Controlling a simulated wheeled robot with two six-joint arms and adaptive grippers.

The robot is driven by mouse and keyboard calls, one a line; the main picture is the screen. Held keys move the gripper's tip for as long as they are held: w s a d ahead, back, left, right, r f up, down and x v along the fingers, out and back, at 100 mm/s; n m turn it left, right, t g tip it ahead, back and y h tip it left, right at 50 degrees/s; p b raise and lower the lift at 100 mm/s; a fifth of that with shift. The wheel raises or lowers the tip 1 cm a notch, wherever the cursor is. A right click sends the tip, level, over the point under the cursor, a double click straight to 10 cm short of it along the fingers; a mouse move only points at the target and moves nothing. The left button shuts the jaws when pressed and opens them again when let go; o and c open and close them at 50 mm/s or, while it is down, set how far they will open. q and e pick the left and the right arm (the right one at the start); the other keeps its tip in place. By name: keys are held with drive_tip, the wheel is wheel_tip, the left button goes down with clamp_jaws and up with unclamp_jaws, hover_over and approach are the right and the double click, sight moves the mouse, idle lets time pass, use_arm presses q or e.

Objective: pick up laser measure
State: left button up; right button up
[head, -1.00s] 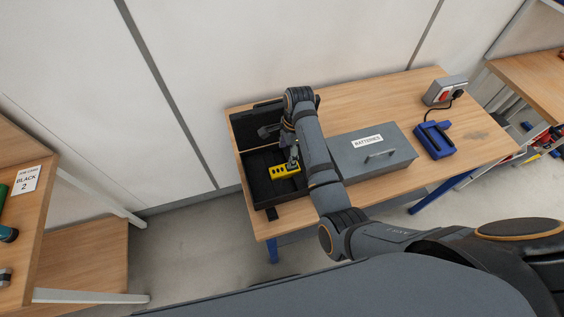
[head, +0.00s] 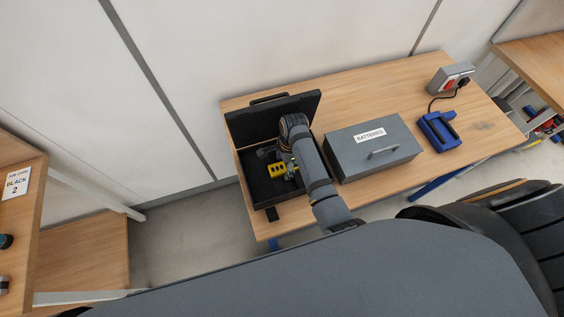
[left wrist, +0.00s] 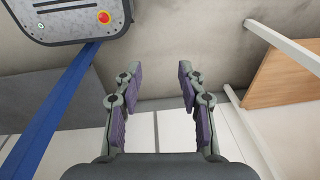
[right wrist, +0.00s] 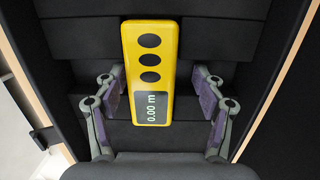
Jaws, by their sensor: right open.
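The laser measure (right wrist: 150,60) is yellow with several black round buttons and a display reading 0.00 m. It lies in the open black case (head: 257,187) on the wooden table, and shows in the head view (head: 277,170) partly hidden by my right arm. My right gripper (right wrist: 160,85) is open, its fingers on either side of the laser measure's display end, with gaps on both sides. In the head view my right gripper (head: 287,165) is inside the case. My left gripper (left wrist: 157,85) is open and empty over the floor.
A grey box labelled BATTERIES (head: 345,161) stands right of the case. A blue charger (head: 437,132) and a grey socket box (head: 450,78) are farther right. The case lid (head: 272,118) stands up at the back. Another bench (head: 35,210) is at the left.

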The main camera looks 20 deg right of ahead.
sight(285, 166)
drive_tip(key=shift+s+a+r, duration=0.15)
drive_tip(key=shift+s+r, duration=0.1)
drive_tip(key=shift+s, duration=0.15)
drive_tip(key=shift+c, duration=1)
drive_tip(key=shift+s+r, duration=0.1)
drive_tip(key=shift+s, duration=0.15)
drive_tip(key=c, duration=0.5)
drive_tip(key=shift+w, duration=0.1)
drive_tip(key=shift+c, duration=1.1)
drive_tip(key=c, duration=0.4)
drive_tip(key=shift+w+r, duration=0.15)
drive_tip(key=shift+r, duration=0.1)
drive_tip(key=r, duration=0.2)
drive_tip(key=shift+d+r, duration=0.3)
drive_tip(key=shift+r, duration=0.05)
drive_tip(key=s+d+r, duration=0.1)
drive_tip(key=r, duration=0.2)
drive_tip(key=s+d+r, duration=0.1)
drive_tip(key=shift+s+d+r, duration=0.2)
drive_tip(key=shift+s+d, duration=0.1)
use_arm(q)
drive_tip(key=shift+s+a, duration=0.15)
drive_tip(key=shift+s, duration=0.5)
use_arm(e)
drive_tip(key=s+d+r, duration=0.5)
drive_tip(key=s+d, duration=0.1)
drive_tip(key=d, duration=0.1)
drive_tip(key=shift+s+d, duration=0.15)
drive_tip(key=shift+s, duration=0.25)
